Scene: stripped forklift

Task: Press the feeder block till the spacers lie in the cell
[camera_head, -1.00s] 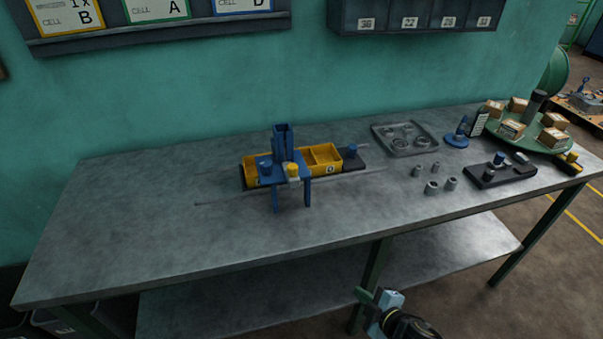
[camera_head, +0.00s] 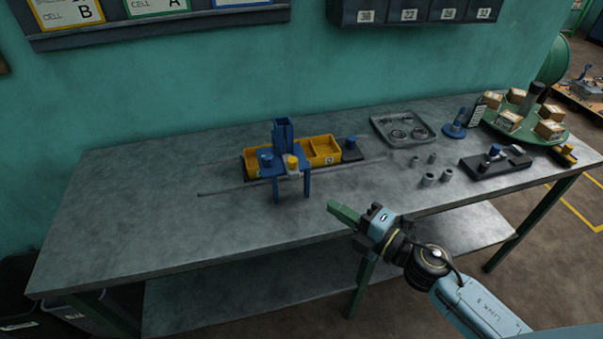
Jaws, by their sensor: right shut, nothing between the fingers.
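A blue feeder stand (camera_head: 283,160) with an upright chute stands on the bench over a yellow tray (camera_head: 323,148) divided into cells. A yellow block (camera_head: 292,163) sits at the front of the feeder, and I take it for the feeder block. A blue knob (camera_head: 265,160) is to its left. Spacers inside the chute or cells cannot be made out. My right gripper (camera_head: 345,213) is shut and empty near the bench's front edge, to the right of and nearer than the feeder, apart from it. My left gripper is not in view.
Several grey metal cylinders (camera_head: 428,179) stand to the right. Behind them is a grey tray with rings (camera_head: 403,130). A dark fixture (camera_head: 496,163) and a green turntable with boxes (camera_head: 525,122) fill the right end. A thin rail (camera_head: 235,191) runs past the feeder. The bench's left part (camera_head: 130,215) is clear.

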